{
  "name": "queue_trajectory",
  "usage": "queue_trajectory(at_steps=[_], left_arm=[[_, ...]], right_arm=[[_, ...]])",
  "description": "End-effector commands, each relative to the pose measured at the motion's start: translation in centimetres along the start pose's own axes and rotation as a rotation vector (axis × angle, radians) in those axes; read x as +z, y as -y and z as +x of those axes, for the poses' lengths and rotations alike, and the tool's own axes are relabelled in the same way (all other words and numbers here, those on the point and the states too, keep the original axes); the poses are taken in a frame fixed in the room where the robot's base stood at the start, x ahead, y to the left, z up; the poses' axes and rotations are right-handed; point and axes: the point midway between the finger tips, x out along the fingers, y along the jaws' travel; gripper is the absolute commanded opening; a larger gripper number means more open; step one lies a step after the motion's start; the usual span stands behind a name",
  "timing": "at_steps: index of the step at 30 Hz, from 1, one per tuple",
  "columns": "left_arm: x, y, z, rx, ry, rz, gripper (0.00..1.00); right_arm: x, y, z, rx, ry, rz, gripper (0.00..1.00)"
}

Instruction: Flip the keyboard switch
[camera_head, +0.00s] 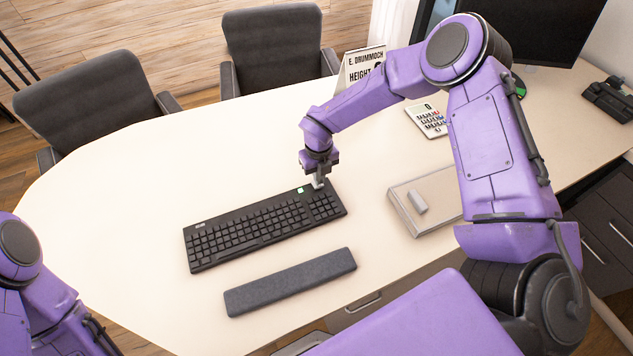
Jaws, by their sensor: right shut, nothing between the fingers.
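A black keyboard (258,228) lies on the pale desk, tilted slightly in the picture, its right end farther back. A small green-white patch (300,190) shows near its top right edge; I cannot make out the switch itself or its position. My right gripper (318,184) is shut and empty, pointing down at the keyboard's back right edge, right beside that patch. I cannot tell whether the fingertips touch the keyboard. My left arm shows at the lower left edge, but its gripper is outside the picture.
A dark grey wrist rest (290,281) lies in front of the keyboard. A pale box (408,214) with a small grey block is to the right. A calculator (427,120), name sign (361,66), monitor (560,30) and phone (608,98) stand farther back. The desk's left part (110,205) is clear.

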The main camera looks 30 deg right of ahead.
Motion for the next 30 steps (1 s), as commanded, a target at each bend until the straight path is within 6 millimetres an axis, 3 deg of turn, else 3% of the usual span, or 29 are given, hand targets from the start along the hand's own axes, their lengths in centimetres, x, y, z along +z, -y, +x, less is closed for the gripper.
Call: queue_trajectory(at_steps=[30], left_arm=[[0.25, -0.06, 0.62, 0.000, 0.000, 0.000, 0.43]], right_arm=[[0.00, 0.01, 0.78, 0.000, 0.000, 0.001, 0.00]])
